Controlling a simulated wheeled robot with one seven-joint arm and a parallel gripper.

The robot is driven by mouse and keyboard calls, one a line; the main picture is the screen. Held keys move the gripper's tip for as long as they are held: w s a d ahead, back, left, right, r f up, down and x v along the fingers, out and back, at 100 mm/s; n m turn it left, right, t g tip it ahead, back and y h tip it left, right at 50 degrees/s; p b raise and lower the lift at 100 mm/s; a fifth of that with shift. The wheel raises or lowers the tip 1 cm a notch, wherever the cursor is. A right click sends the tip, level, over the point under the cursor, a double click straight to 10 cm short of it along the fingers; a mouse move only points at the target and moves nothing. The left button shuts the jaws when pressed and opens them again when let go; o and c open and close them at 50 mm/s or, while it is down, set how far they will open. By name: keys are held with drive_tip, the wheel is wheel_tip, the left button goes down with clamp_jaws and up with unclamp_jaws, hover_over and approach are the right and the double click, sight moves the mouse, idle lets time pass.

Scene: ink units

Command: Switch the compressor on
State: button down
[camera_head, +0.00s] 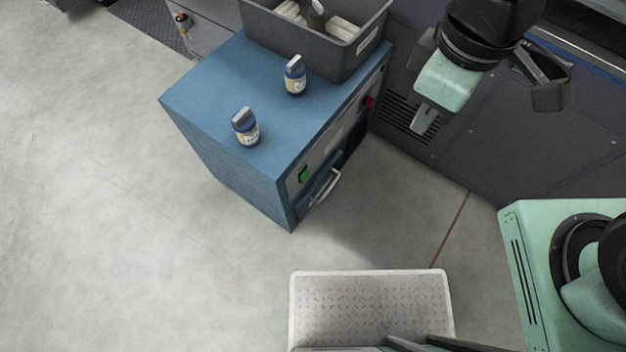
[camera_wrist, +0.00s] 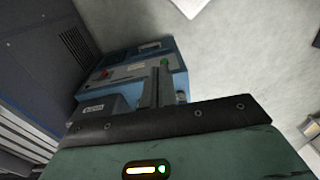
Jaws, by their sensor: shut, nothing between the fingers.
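The compressor appears to be the blue cabinet (camera_head: 215,100), left of the middle in the head view. Its front panel carries a green button (camera_head: 304,174) near one end and a red button (camera_head: 369,102) near the other. In the wrist view the blue cabinet (camera_wrist: 176,80) shows beyond my fingers, with the green button (camera_wrist: 163,62) and the red button (camera_wrist: 104,74). My gripper (camera_head: 425,120) is shut and empty, up and right of the cabinet's front, apart from both buttons. Whether either button is pressed cannot be told.
A silver handle (camera_head: 326,187) sticks out below the green button. A dark vented unit (camera_head: 480,130) stands at right. Open floor (camera_head: 390,220) lies before the cabinet.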

sight(305, 175)
drive_tip(key=w+a+f+n+y+b, duration=0.1)
drive_tip(key=f+n+b, duration=0.4)
drive_tip(key=f, duration=0.7)
drive_tip(key=w+a+f+n+y+b, duration=0.2)
drive_tip(key=w+f+n+b, duration=0.4)
drive_tip(key=f+b, duration=0.4)
drive_tip(key=w+a+f+n+y+b, duration=0.1)
drive_tip(key=w+f+n+y+b, duration=0.2)
drive_tip(key=f, duration=1.2)
drive_tip(key=n+b, duration=0.3)
drive_tip(key=b, duration=0.2)
drive_tip(key=shift+w+a+f+y, duration=0.15)
drive_tip(key=shift+a+f+y, duration=0.15)
drive_tip(key=shift+a+f, duration=0.1)
drive_tip(key=w+a+r+b+x, duration=0.1)
drive_tip(key=b+x, duration=0.5)
drive_tip(key=x, duration=0.6)
drive_tip(key=shift+w+a+b, duration=0.35)
drive_tip(key=shift+w+a, duration=0.15)
